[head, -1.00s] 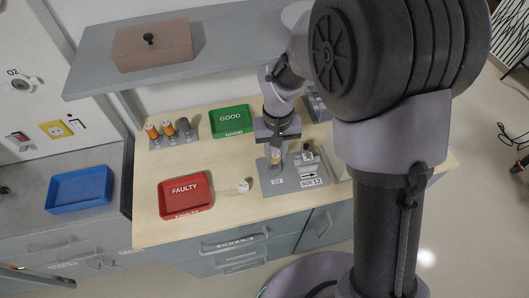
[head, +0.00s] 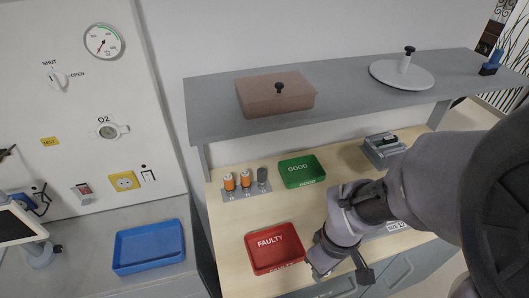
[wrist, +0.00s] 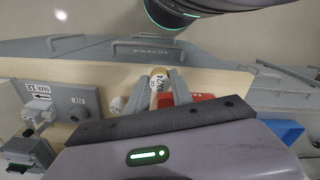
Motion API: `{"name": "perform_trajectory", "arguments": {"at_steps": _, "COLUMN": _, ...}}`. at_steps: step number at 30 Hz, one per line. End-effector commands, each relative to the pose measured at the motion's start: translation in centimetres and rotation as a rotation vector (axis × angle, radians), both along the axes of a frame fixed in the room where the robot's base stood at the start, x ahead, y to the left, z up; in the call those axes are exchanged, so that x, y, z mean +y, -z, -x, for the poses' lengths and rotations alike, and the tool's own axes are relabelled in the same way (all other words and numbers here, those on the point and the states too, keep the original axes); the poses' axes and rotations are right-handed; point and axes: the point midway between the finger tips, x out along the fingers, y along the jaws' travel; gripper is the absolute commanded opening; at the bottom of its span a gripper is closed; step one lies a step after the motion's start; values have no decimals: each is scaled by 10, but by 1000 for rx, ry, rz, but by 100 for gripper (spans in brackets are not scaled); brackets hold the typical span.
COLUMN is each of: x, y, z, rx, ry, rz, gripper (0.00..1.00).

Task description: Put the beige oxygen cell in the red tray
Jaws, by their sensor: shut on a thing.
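In the wrist view my gripper (wrist: 162,90) is shut on the beige oxygen cell (wrist: 159,80), which has dark printing on its side and sits between the two fingers. The red tray (head: 275,260), marked FAULTY, lies on the wooden bench in the head view and looks empty. In the wrist view part of the red tray (wrist: 204,97) shows just right of the fingers. In the head view my gripper (head: 340,272) is right of the red tray, near the bench's front edge; the cell is hidden there.
A green tray (head: 303,181) marked GOOD and a rack of orange and grey cylinders (head: 246,182) stand behind. A grey shelf (head: 340,92) overhangs the bench. A blue tray (head: 149,248) is at left. A small white piece (wrist: 118,103) and a grey O2 block (wrist: 72,96) show in the wrist view.

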Motion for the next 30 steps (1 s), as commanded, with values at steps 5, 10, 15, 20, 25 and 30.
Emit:
{"name": "perform_trajectory", "arguments": {"at_steps": 5, "x": 34, "y": -9, "z": -26, "rx": 6, "ry": -5, "rz": 0, "gripper": 0}}
{"name": "perform_trajectory", "arguments": {"at_steps": 10, "x": 80, "y": 9, "z": -66, "rx": 2, "ry": -2, "rz": -1, "gripper": 0}}
{"name": "perform_trajectory", "arguments": {"at_steps": 15, "x": 101, "y": 11, "z": -85, "rx": 2, "ry": 2, "rz": -1, "gripper": 0}}
{"name": "perform_trajectory", "arguments": {"at_steps": 20, "x": 108, "y": 31, "z": -90, "rx": 6, "ry": 4, "rz": 0, "gripper": 0}}
{"name": "perform_trajectory", "arguments": {"at_steps": 25, "x": 108, "y": 48, "z": -91, "rx": 3, "ry": 5, "rz": -1, "gripper": 0}}
{"name": "perform_trajectory", "arguments": {"at_steps": 30, "x": 108, "y": 47, "z": -91, "rx": 3, "ry": 4, "rz": -1, "gripper": 0}}
